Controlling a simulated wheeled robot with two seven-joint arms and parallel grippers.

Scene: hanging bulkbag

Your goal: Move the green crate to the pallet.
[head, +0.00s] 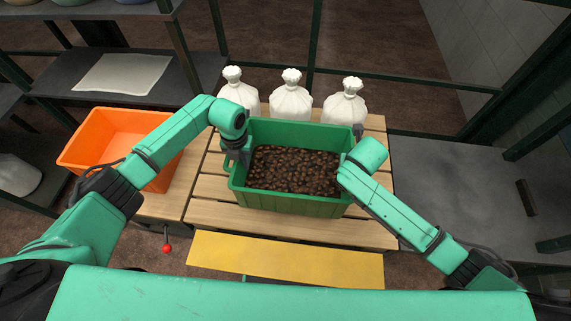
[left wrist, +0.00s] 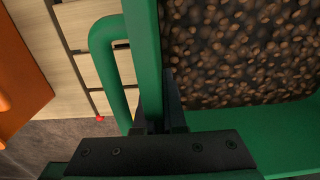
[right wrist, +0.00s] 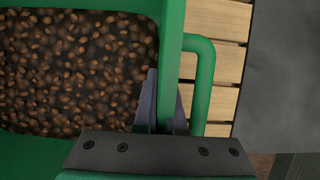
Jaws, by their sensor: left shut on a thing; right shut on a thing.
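The green crate (head: 285,203), full of brown beans or nuts, is over the slatted wooden pallet (head: 208,190). I cannot tell whether it rests on the slats or hangs just above them. My left gripper (head: 240,152) is shut on the crate's left wall; the left wrist view shows its fingers (left wrist: 160,105) on both sides of the rim, beside the looped handle (left wrist: 103,60). My right gripper (head: 357,131) is partly hidden by its arm; the right wrist view shows its fingers (right wrist: 163,105) shut on the right wall beside the other handle (right wrist: 203,85).
Three tied white sacks (head: 291,97) stand behind the crate. An orange crate (head: 115,135) sits at the left. A yellow panel (head: 285,262) lies in front of the pallet. A grey tabletop (head: 450,185) is at the right. Dark metal frame bars run behind.

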